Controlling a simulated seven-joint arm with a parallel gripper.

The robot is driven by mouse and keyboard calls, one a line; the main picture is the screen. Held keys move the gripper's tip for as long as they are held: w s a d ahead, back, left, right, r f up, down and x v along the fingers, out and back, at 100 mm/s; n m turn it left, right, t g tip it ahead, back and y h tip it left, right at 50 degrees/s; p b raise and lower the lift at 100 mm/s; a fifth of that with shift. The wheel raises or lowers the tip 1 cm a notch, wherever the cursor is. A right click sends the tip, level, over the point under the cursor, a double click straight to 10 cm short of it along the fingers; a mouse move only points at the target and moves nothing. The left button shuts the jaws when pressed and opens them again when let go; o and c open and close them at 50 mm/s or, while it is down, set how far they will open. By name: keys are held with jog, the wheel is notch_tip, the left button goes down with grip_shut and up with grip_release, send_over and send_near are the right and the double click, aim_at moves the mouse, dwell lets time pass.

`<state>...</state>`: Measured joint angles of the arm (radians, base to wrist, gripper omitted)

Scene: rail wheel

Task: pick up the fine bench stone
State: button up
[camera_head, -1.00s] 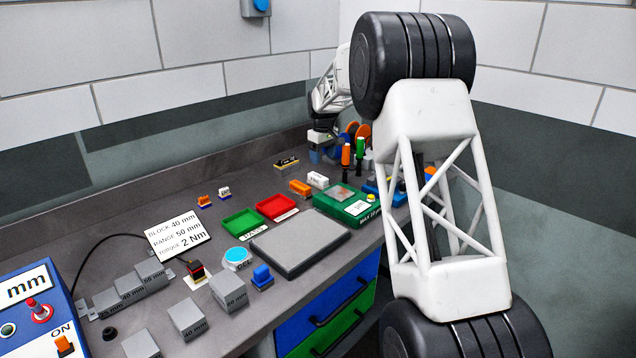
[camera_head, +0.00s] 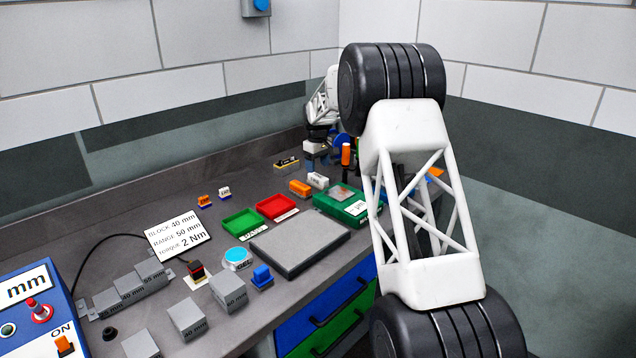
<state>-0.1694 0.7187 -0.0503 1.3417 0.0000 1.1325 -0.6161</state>
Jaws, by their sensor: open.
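No label legible here names the fine bench stone. Two small blocks that could be bench stones, an orange one (camera_head: 300,188) and a white one (camera_head: 317,180), lie side by side on the bench behind the red tray. I cannot tell for sure which thing is the fine stone. My gripper (camera_head: 315,151) is small and far off at the back of the bench, above and behind the white block and apart from it. It is open; its fingertips are hard to make out. My arm hides part of the bench's right end.
A green tray (camera_head: 243,223), a red tray (camera_head: 275,207) and a green case (camera_head: 342,203) stand mid-bench behind a grey plate (camera_head: 301,243). An orange-handled tool (camera_head: 346,154) stands upright beside my gripper. Grey blocks (camera_head: 229,289) fill the front left.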

aim_at(318, 176)
jog(key=shift+f, duration=0.55)
jog(key=shift+f, duration=2.6)
jog(key=c, duration=1.1)
jog(key=shift+r, duration=0.2)
notch_tip(318, 176, up, 10)
jog(key=shift+f, duration=0.15)
